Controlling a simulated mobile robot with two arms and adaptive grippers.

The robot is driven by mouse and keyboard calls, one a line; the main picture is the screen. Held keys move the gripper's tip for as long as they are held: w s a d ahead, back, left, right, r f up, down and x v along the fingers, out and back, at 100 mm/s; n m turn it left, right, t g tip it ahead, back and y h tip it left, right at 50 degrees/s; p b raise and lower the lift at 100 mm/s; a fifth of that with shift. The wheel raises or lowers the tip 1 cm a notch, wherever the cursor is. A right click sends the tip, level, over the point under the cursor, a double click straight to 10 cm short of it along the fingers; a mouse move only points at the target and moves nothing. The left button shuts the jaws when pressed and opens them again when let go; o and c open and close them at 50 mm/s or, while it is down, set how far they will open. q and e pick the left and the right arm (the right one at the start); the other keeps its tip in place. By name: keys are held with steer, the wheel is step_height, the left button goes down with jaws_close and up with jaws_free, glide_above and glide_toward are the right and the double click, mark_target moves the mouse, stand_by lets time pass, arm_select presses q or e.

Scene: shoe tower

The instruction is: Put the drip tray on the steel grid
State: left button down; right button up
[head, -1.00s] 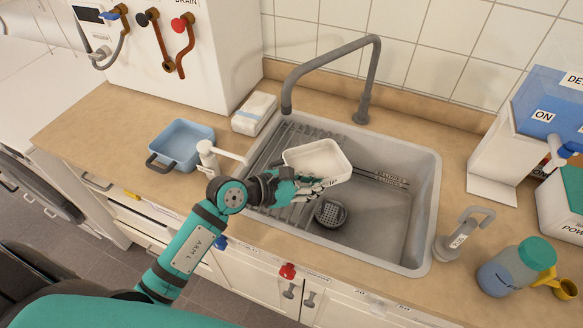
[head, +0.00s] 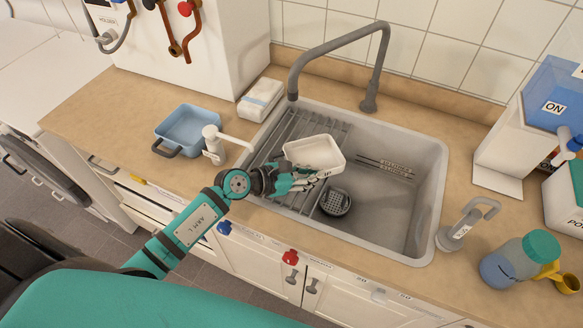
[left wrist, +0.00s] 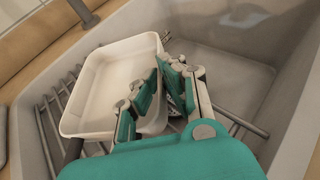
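The drip tray, a white shallow rectangular tray (head: 313,150), is over the right part of the steel grid (head: 311,126) in the sink. My left gripper (head: 316,174) is at the tray's near side. In the left wrist view my left gripper (left wrist: 168,80) has one finger inside and one outside the wall of the white tray (left wrist: 103,88), and looks shut on it. Bars of the grid (left wrist: 48,128) show beside and below the tray. I cannot tell whether the tray touches them. My right gripper is out of view.
The sink (head: 438,190) has a grey tap (head: 335,62) arching behind the tray. A round dark strainer (head: 336,201) lies on its floor. A blue tray (head: 186,128) and a white dispenser (head: 214,147) stand left of the sink. The right of the basin is mostly free.

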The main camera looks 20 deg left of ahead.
arm_select(q)
steer(key=shift+a, duration=0.9)
steer(key=a, duration=0.4)
steer(key=shift+f+p, duration=0.4)
steer(key=shift+w+f, duration=0.1)
steer(key=shift+f, duration=0.25)
steer(key=shift+d, duration=0.1)
steer(key=c, duration=2)
jaws_free()
steer(key=shift+f, duration=0.1)
steer(key=o, duration=0.5)
